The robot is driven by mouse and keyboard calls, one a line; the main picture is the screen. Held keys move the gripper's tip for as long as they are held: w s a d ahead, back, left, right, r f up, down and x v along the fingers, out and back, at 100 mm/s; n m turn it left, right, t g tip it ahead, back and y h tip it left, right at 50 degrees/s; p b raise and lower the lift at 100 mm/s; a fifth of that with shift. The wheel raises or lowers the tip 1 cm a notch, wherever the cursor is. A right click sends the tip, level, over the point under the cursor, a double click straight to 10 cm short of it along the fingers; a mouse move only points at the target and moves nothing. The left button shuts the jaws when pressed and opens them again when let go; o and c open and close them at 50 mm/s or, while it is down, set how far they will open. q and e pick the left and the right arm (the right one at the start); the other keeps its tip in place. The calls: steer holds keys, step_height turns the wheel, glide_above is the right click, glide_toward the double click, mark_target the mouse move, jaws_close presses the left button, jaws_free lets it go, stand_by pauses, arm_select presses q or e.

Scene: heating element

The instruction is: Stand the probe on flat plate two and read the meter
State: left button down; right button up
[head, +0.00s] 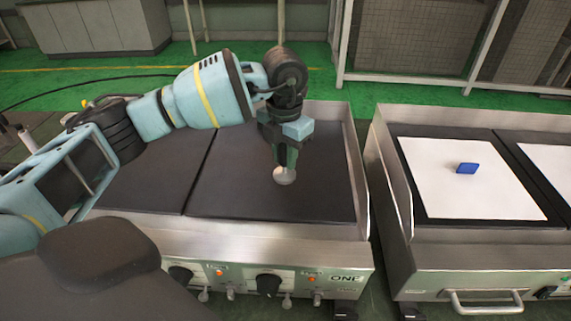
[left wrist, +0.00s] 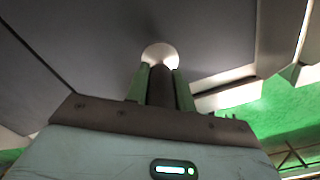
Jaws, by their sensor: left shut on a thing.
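My left gripper (head: 286,156) is shut on the probe, which has a pale round head (head: 285,176) and points down over the right-hand dark plate (head: 325,190) of the griddle marked ONE. In the left wrist view, the probe's dark handle (left wrist: 161,88) lies between the green fingers, with the pale head (left wrist: 160,52) beyond the tips. The head is at or just above the plate; I cannot tell whether it touches. No meter reading can be made out. My right gripper is out of view.
Griddle ONE has a left-hand dark plate (head: 150,175), raised metal walls and front knobs (head: 269,284). To the right, past a narrow gap, a second griddle (head: 480,265) carries white sheets (head: 440,190) and a small blue block (head: 467,168).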

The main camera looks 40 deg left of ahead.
mark_target(285, 166)
arm_select(q)
steer(key=shift+w, duration=0.15)
steer(key=shift+w+a+f, duration=0.1)
steer(key=shift+f, duration=1.65)
steer(key=shift+f, duration=0.15)
steer(key=c, duration=1.2)
jaws_free()
